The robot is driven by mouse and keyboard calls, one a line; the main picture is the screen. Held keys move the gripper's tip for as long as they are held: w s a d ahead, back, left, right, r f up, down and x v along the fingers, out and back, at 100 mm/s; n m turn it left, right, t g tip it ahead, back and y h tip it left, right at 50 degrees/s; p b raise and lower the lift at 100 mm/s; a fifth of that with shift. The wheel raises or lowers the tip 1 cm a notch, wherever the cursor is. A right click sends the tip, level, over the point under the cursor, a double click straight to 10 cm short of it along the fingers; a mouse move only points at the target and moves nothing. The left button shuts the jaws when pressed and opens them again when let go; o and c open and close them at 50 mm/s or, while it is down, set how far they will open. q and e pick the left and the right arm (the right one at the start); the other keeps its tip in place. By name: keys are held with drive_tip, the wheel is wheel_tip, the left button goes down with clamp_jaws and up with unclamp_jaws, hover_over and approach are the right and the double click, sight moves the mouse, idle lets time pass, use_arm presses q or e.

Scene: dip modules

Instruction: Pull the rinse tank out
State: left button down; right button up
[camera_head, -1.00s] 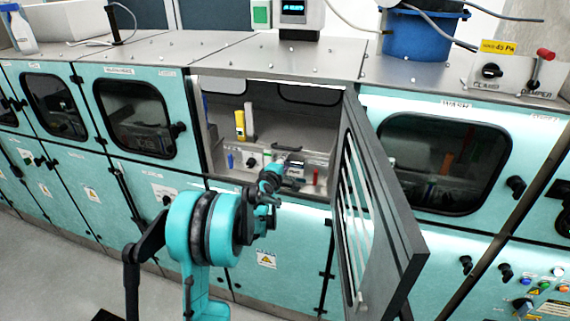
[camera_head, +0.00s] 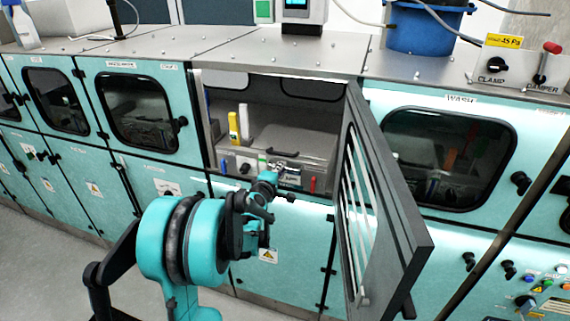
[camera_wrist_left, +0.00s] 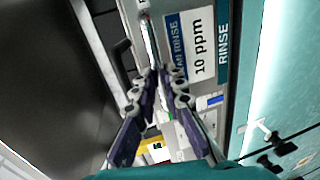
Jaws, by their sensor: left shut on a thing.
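The rinse tank (camera_head: 310,141) is a grey lidded box inside the open bay, its front at the bay's front opening. In the left wrist view its front face (camera_wrist_left: 230,12) carries a "RINSE" label and a "10 ppm" display. My left gripper (camera_head: 277,184) is at the tank's front, shut on it. In the left wrist view the fingers of the gripper (camera_wrist_left: 160,73) come together at the front face; the exact contact is hard to see. The bay door (camera_head: 385,205) stands wide open to the right of the tank. My right gripper is out of view.
A yellow bottle-like item (camera_head: 234,127) stands at the left in the bay. The wash door (camera_head: 450,155) on the right is closed. A blue bucket (camera_head: 425,30) stands on the steel top. The floor (camera_head: 40,265) at the lower left is clear.

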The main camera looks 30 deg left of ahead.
use_arm(q)
drive_tip(key=f+v, duration=0.3)
drive_tip(key=v, duration=1.4)
drive_tip(key=shift+s+f, duration=0.25)
drive_tip(key=shift+s, duration=0.1)
drive_tip(key=shift+d, duration=0.1)
drive_tip(key=c, duration=1.6)
unclamp_jaws()
drive_tip(key=shift+v, duration=3.8)
